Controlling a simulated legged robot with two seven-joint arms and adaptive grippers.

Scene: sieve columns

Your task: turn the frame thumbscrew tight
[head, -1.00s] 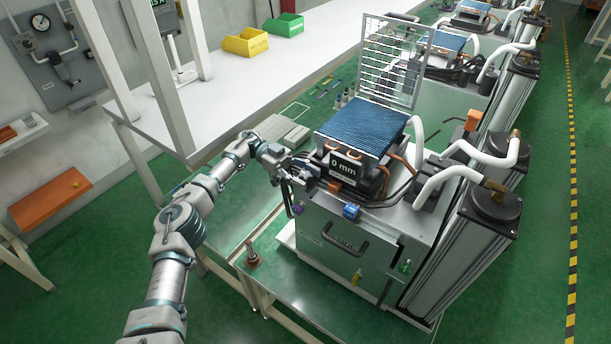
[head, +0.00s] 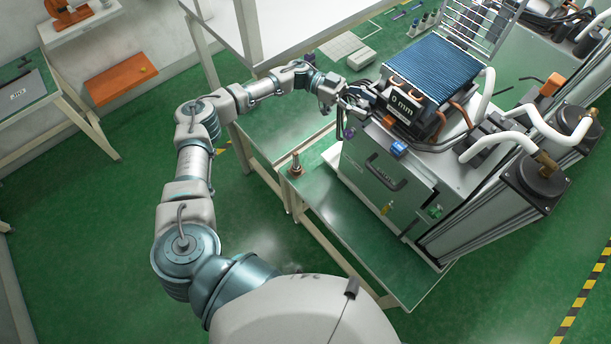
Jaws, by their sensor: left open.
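The sieve column machine (head: 375,170) stands on a green-topped table, with a blue finned block (head: 435,68) on top and a display reading "0 mm" (head: 402,105). My left gripper (head: 356,106) is open at the machine's left upper edge, beside the display block. A small purple knob (head: 350,132) shows just below the gripper; I cannot tell whether it is the frame thumbscrew. The gripper and dark parts around it hide the spot between the fingers, and I cannot tell if they touch anything. My right gripper is out of view.
A blue part (head: 399,149) sits on the machine's front top edge, above a dark handle (head: 385,178). A small brown-based post (head: 296,166) stands at the table's left. White hoses (head: 520,130) and tall cylinders (head: 545,180) crowd the right. A white bench (head: 300,25) lies behind.

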